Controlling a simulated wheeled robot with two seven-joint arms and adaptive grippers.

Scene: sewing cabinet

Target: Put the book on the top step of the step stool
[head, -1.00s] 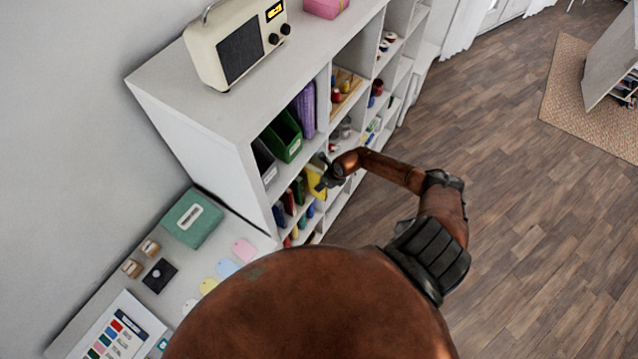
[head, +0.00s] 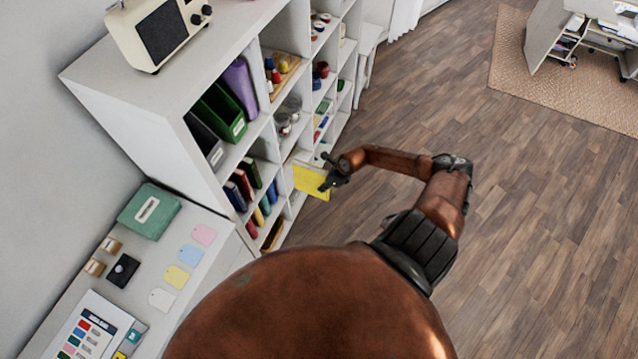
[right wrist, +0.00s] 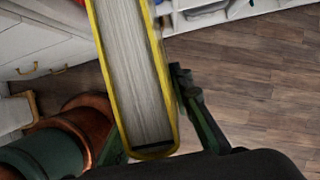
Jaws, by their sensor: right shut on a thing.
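A yellow book (head: 311,181) is held by my right gripper (head: 328,182) just in front of the shelf unit's lower compartments. The right wrist view shows the yellow book (right wrist: 137,70) edge-on, its pale pages facing the camera. In that view the gripper (right wrist: 155,130) has a finger on each side of the book. My right gripper is shut on it. My left gripper does not show in either view. No step stool can be made out for certain in these frames.
A white shelf unit (head: 140,110) holds binders, books and jars. A low white table (head: 205,265) carries a green box (head: 150,211) and paper tags. A radio (head: 160,32) stands on the shelf top. Wooden floor (head: 420,110) is open to the right. A desk stands on a rug (head: 520,85).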

